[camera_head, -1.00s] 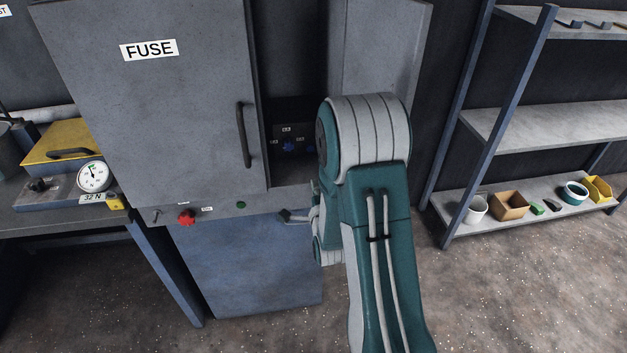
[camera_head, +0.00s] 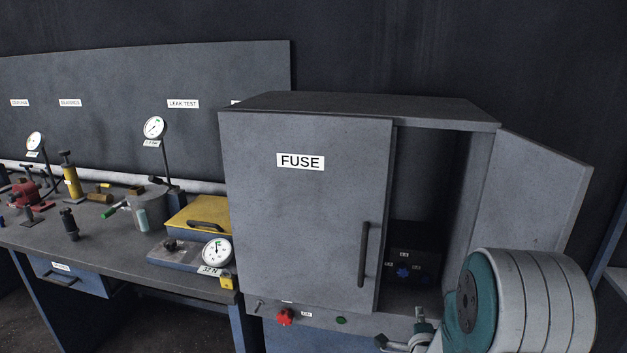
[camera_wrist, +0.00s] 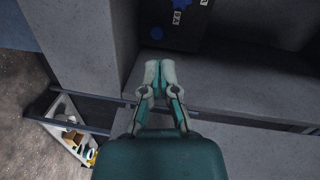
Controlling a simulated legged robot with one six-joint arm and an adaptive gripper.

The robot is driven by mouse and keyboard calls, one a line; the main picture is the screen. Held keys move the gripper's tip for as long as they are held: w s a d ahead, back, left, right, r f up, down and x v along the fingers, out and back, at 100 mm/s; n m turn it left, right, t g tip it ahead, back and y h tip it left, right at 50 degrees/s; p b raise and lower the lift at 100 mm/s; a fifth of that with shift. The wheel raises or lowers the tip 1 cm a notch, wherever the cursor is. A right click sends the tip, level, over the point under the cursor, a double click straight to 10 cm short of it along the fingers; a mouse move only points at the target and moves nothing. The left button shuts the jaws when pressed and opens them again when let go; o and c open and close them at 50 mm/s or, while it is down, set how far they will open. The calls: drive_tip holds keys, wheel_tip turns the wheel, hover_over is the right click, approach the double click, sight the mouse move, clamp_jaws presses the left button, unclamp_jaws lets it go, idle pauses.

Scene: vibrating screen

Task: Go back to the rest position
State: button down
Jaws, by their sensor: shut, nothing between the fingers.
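My gripper (camera_wrist: 160,70) is shut and empty in the wrist view, its two pale-and-teal fingertips together. It is in front of the open right side of the grey FUSE cabinet (camera_head: 300,215), apart from the dark box with blue knobs (camera_wrist: 182,30) inside. In the head view, part of the gripper (camera_head: 393,343) shows at the bottom edge, below the cabinet opening. My large grey-and-teal arm joint covers the lower right there and hides part of the cabinet.
The cabinet's left door is closed; its right door (camera_head: 535,190) stands swung open near my arm. A red knob (camera_head: 285,317) and green button (camera_head: 341,320) are below. A bench (camera_head: 120,262) with gauges stands left. A shelf with small containers (camera_wrist: 70,135) is lower left in the wrist view.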

drive_tip(key=s+a+r+n+g+y, duration=0.3)
drive_tip(key=s+a+r+n+g, duration=0.2)
drive_tip(key=s+a+r+n, duration=0.4)
drive_tip(key=s+a+r+n+g, duration=0.1)
drive_tip(key=s+r+n+g, duration=0.1)
drive_tip(key=s+n, duration=0.3)
drive_tip(key=s+a+r+n+g+y, duration=0.1)
drive_tip(key=s+a+r+n+g, duration=0.1)
drive_tip(key=s, duration=1.2)
wheel_tip(320, 180, up, 2)
drive_tip(key=n+g, duration=0.1)
drive_tip(key=n, duration=0.2)
drive_tip(key=shift+s+a+g, duration=0.15)
drive_tip(key=shift+a+g, duration=0.1)
drive_tip(key=shift+g, duration=0.05)
